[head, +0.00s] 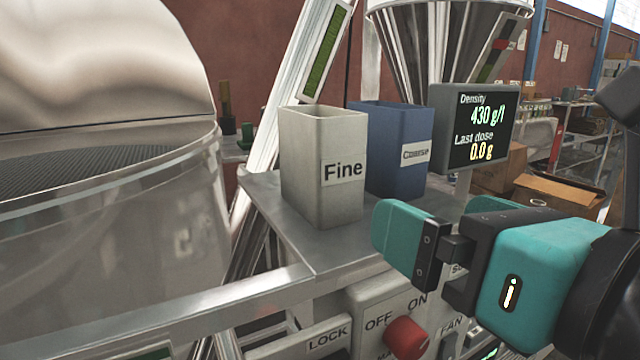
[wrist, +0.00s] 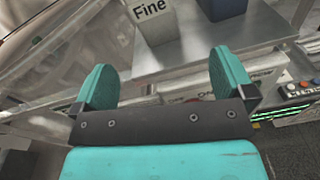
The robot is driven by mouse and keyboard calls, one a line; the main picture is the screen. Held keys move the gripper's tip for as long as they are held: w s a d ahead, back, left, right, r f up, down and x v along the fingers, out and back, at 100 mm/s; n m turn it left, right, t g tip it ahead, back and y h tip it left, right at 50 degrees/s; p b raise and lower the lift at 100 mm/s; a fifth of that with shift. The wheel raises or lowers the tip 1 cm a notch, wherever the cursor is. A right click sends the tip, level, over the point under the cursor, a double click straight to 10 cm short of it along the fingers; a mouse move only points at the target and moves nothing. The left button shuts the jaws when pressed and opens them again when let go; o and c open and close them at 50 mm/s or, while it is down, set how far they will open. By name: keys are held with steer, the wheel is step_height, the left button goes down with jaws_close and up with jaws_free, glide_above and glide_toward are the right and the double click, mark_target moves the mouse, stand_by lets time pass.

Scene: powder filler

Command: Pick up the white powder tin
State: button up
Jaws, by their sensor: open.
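The white powder tin (head: 322,190), labelled "Fine", stands upright on a metal shelf in the head view. Its lower part also shows at the top of the wrist view (wrist: 160,28). A blue tin (head: 398,148) with a "Coarse" label stands just behind and to its right. My gripper (head: 440,225) has teal fingers and is to the right of and lower than the white tin in the head view. In the wrist view the fingers (wrist: 165,80) are wide apart with nothing between them. The gripper is apart from both tins.
The metal shelf (head: 300,235) has bare room in front of the tins. A display (head: 480,125) stands right of the blue tin, below a steel hopper (head: 440,40). A control panel with a red knob (head: 406,338) is below the shelf. A large steel vessel (head: 110,230) fills the left.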

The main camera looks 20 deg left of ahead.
steer(key=n, duration=0.2)
steer(key=y+p, duration=0.1)
steer(key=p, duration=0.8)
glide_toward(341, 166)
steer(key=a, duration=0.1)
steer(key=p+x, duration=0.2)
steer(key=x, duration=0.1)
steer(key=p+x, duration=0.3)
steer(key=shift+w+a+r, duration=0.1)
steer(key=shift+w+r, duration=0.05)
steer(key=shift+w, duration=0.4)
steer(key=shift+w+a+p, duration=0.3)
steer(key=shift+a, duration=0.1)
steer(key=p+x, duration=0.4)
steer(key=shift+w+a, duration=0.1)
steer(key=shift+w, duration=0.35)
steer(key=shift+w+a+f, duration=0.1)
steer(key=shift+a+f, duration=0.05)
steer(key=shift+f, duration=0.05)
steer(key=c, duration=1.3)
steer(key=shift+o, duration=0.2)
